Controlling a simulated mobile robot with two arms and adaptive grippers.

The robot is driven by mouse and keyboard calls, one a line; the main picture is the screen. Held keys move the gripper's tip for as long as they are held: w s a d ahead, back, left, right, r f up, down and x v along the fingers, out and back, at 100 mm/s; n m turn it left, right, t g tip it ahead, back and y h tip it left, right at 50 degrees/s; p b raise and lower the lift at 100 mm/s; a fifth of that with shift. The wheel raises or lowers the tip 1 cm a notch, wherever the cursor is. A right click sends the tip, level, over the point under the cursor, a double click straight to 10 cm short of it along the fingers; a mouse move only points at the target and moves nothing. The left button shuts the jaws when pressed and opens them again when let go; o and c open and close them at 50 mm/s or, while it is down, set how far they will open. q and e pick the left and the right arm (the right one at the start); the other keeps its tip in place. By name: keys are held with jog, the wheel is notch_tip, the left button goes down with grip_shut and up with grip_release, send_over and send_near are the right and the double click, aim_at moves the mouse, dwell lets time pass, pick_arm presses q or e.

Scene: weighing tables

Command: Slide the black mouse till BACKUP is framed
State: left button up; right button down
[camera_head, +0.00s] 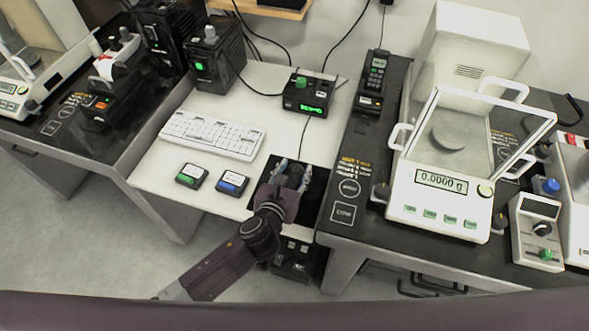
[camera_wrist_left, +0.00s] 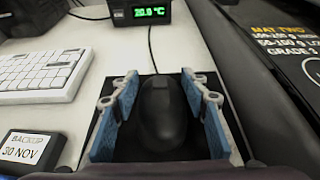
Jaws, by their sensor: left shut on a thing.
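The black mouse (camera_wrist_left: 162,112) lies on a dark mouse mat (camera_wrist_left: 97,128), its cable running away toward a small black display box. My left gripper (camera_wrist_left: 160,88) has its blue-padded fingers on both sides of the mouse and is shut on it. In the head view my left gripper (camera_head: 292,170) is over the mat at the right of the white table, and it largely hides the mouse. A small black block (camera_wrist_left: 30,150) with a white label reading "BACKUP 30 NOV" lies left of the mat in the left wrist view. My right gripper is not in view.
A white keyboard (camera_head: 212,136) lies left of the mat. Two small black blocks, one green-marked (camera_head: 191,175) and one blue-marked (camera_head: 232,183), lie in front of it. The display box (camera_head: 309,93) stands behind. A dark table with a balance (camera_head: 440,190) borders the right.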

pick_arm(q)
jog(key=shift+w+a+p, duration=0.25)
jog(key=shift+a+p, duration=0.05)
jog(key=shift+a, duration=0.4)
jog(key=shift+w+a+p, duration=0.2)
jog(key=shift+a+p, duration=0.1)
jog(key=shift+a, duration=0.35)
jog(key=shift+w+a, duration=0.25)
jog(key=shift+a, duration=0.65)
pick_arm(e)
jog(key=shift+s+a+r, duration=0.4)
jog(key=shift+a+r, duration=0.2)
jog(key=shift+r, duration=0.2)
pick_arm(q)
jog(key=o, duration=1.3)
jog(key=v, duration=1.2)
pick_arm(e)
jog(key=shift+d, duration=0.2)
